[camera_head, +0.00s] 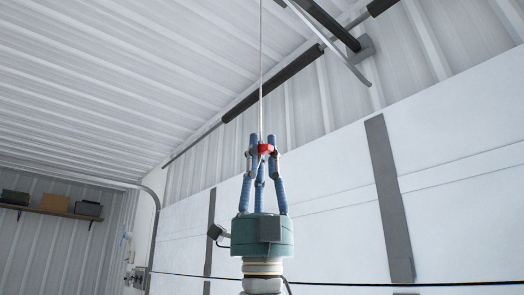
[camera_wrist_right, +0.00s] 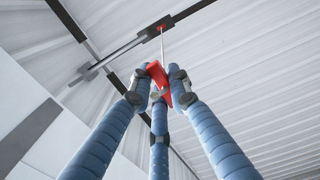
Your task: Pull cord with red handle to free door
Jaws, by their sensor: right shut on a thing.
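The red handle (camera_head: 265,149) hangs at the lower end of a thin pale cord (camera_head: 261,80) that runs straight up out of the top of the head view. My right gripper (camera_head: 263,150) points upward, with its blue ribbed fingers closed around the red handle. In the right wrist view the red handle (camera_wrist_right: 158,80) sits tilted between the fingertips of my right gripper (camera_wrist_right: 159,82), and the cord (camera_wrist_right: 162,45) rises to a dark rail fitting. The white panelled door (camera_head: 330,200) is behind and to the right. My left gripper is not in view.
A dark rail (camera_head: 290,75) runs along under the ceiling, with metal bars at the upper right. A thin dark cable (camera_head: 340,284) crosses low in the head view. A shelf (camera_head: 50,211) with boxes is at the far left. The space around the gripper looks clear.

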